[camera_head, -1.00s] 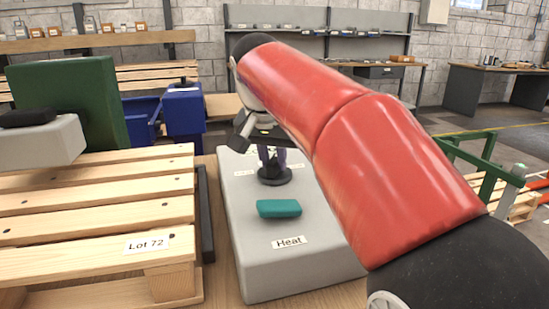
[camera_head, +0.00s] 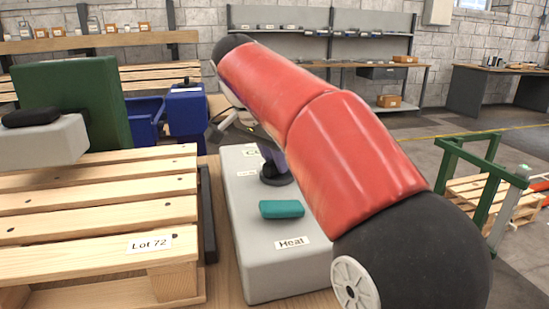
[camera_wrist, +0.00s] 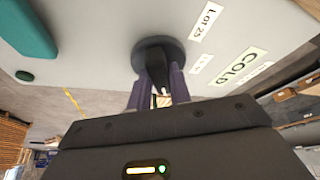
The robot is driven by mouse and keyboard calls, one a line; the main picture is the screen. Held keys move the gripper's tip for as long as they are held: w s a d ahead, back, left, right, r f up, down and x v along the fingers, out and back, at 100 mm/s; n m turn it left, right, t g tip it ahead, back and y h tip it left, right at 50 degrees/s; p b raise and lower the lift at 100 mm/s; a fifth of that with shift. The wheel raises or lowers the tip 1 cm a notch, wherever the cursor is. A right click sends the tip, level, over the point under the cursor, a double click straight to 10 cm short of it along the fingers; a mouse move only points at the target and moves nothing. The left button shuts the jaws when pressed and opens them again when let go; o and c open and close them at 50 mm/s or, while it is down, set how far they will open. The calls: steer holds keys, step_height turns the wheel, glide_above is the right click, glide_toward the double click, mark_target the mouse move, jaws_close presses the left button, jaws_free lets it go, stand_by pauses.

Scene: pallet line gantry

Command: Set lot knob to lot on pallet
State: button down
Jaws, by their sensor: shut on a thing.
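The lot knob (camera_wrist: 145,46) is a dark round dial with a raised grip, on top of a light grey box (camera_head: 245,255). In the head view the knob's base (camera_head: 277,178) shows partly, behind my arm. My gripper (camera_wrist: 159,92) is shut on the knob's grip, with one purple finger on each side; in the head view it is tilted (camera_head: 268,158). A "Lot 25" label (camera_wrist: 207,21) and a small unreadable label (camera_wrist: 201,64) lie beside the knob. The wooden pallet (camera_head: 90,203) carries a "Lot 72" label (camera_head: 150,244). Which label the knob points at is unclear.
A teal block (camera_head: 281,209) sits on the box near a "Heat" label (camera_head: 291,243); a "COLD" label (camera_wrist: 238,66) is beyond the knob. Blue bins (camera_head: 187,112) and a green panel (camera_head: 72,95) stand behind. A green frame (camera_head: 487,185) stands at right.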

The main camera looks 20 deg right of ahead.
stand_by(0.3)
steer(key=c, duration=1.3)
jaws_free()
steer(key=v, duration=0.7)
steer(key=shift+a+r, duration=0.2)
steer(key=shift+r, duration=0.15)
steer(key=shift+s, duration=0.1)
